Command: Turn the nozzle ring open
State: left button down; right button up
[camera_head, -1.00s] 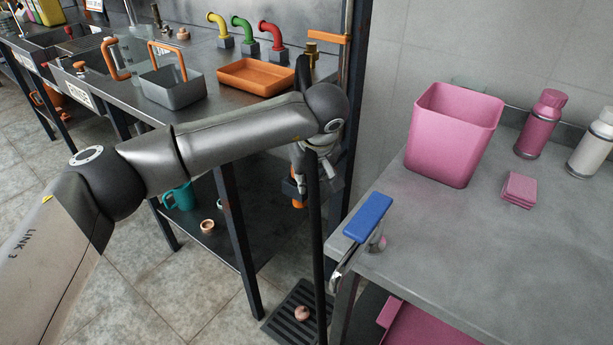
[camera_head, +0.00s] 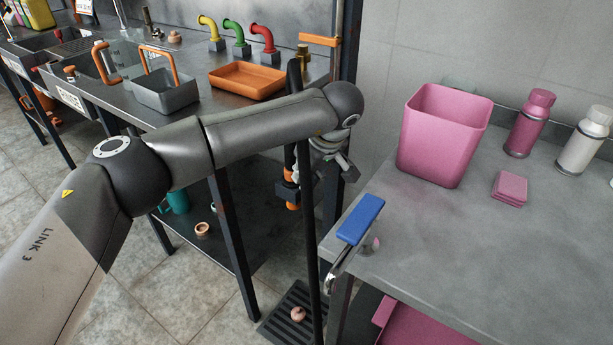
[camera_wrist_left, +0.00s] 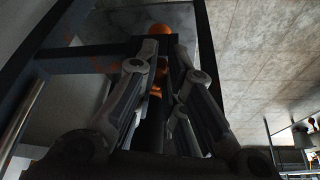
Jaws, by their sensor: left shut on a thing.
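An upright pipe with orange sections (camera_head: 292,160) and a dark block stands under the shelf unit's right end, partly behind a black post. My left gripper (camera_head: 338,165) is beside it on the right, small and partly hidden by my own wrist. In the left wrist view the left gripper's fingers (camera_wrist_left: 157,95) are shut around a dark part with orange marks. A round orange end (camera_wrist_left: 160,30) shows just beyond the fingertips. I cannot tell exactly which part of the nozzle ring is held. My right gripper is not in view.
A black post (camera_head: 308,220) stands close by the gripper. A pink bin (camera_head: 443,135) stands on that table. A drain grate (camera_head: 290,325) lies below. An orange tray (camera_head: 247,82) sits on the left counter.

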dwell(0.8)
pick_arm(q)
jog(key=c, duration=1.5)
grip_release()
jog(key=v, duration=1.2)
